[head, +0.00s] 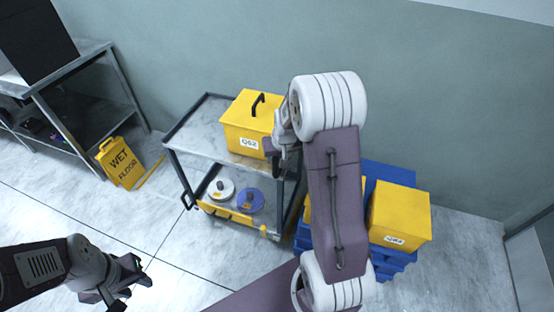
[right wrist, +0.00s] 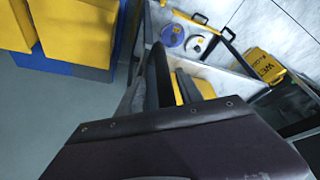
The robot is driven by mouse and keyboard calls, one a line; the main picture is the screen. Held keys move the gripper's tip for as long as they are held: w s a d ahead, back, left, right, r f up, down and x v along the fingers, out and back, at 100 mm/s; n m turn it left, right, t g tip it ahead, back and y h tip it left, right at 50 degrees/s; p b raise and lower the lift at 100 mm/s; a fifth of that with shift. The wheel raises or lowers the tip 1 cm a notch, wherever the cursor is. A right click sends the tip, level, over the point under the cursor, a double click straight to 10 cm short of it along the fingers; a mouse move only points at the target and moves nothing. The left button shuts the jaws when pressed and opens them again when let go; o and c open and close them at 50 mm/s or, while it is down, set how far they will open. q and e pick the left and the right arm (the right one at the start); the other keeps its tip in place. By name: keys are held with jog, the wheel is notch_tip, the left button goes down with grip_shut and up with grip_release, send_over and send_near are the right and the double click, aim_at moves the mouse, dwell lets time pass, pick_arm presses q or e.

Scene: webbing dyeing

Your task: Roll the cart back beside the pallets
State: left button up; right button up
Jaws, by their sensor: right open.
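The cart (head: 192,140) stands against the wall, with a grey metal top and a lower shelf. A yellow box (head: 243,126) labelled Q62, with a black handle, sits on its top. Blue pallets (head: 390,173) stand to the right of the cart, bearing yellow boxes (head: 400,213); my right arm hides part of them. My right gripper (head: 278,153) is open at the cart's right end, beside the yellow box; whether it touches either is unclear. My left gripper (head: 128,284) looks open and empty, low at the left, apart from the cart.
White (head: 221,188) and purple (head: 250,200) discs lie on the cart's lower shelf. A yellow wet floor sign (head: 120,163) stands left of the cart, also showing in the right wrist view (right wrist: 262,66). A metal rack (head: 85,115) stands farther left. Floor before the cart is open.

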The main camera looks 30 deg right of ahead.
jog(key=v, duration=0.5)
jog(key=shift+s+r, duration=0.15)
jog(key=s+a+f+n+g+y, duration=0.1)
jog(key=s+a+f+n+g, duration=0.2)
jog(key=s+a, duration=1)
jog(key=s, duration=0.3)
jog(key=shift+s+a+f, duration=0.2)
jog(key=shift+s, duration=0.2)
jog(key=shift+s, duration=0.1)
dwell(0.7)
